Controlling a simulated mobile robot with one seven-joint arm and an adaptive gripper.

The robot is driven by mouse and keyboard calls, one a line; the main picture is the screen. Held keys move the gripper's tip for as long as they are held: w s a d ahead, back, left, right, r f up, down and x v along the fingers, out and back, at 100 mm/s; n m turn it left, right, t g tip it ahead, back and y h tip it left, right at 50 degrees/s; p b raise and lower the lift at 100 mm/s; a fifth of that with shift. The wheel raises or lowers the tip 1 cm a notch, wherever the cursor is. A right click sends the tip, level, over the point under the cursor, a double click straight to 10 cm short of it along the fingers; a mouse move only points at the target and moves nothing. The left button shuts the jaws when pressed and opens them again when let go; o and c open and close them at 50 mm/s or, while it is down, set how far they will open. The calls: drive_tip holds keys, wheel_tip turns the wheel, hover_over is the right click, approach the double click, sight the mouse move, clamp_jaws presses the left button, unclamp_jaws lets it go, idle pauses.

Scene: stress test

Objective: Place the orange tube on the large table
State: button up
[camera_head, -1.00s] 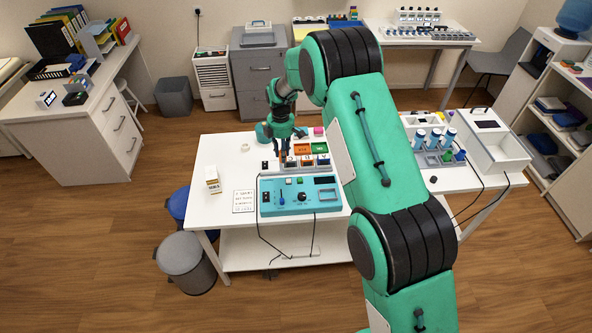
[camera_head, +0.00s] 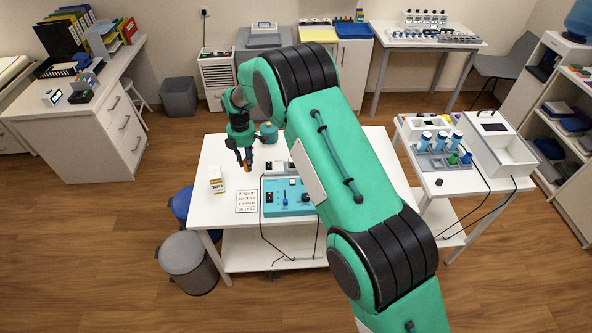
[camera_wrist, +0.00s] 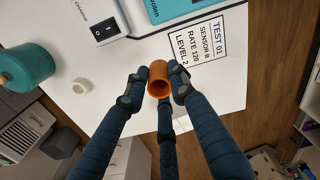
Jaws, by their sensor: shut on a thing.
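The orange tube (camera_wrist: 158,80) is held between the fingers of my gripper (camera_wrist: 155,88) in the wrist view, with its open end facing the camera. In the head view my gripper (camera_head: 245,163) points down above the left part of the large white table (camera_head: 228,205), with a bit of orange at its fingertips. The gripper is shut on the tube. Bare white tabletop shows around the tube in the wrist view. I cannot tell whether the tube touches the tabletop.
A white ring (camera_wrist: 81,86) lies nearby. The front-left tabletop is clear.

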drive_tip(key=shift+f, duration=3.1)
drive_tip(key=shift+f+b, duration=0.35)
drive_tip(key=shift+f, duration=1.5)
drive_tip(key=shift+f, duration=0.2)
drive_tip(key=o, duration=0.9)
drive_tip(key=shift+o, duration=0.2)
drive_tip(key=shift+r, duration=0.15)
wheel_tip(320, 180, up, 12)
drive_tip(key=shift+p, duration=0.4)
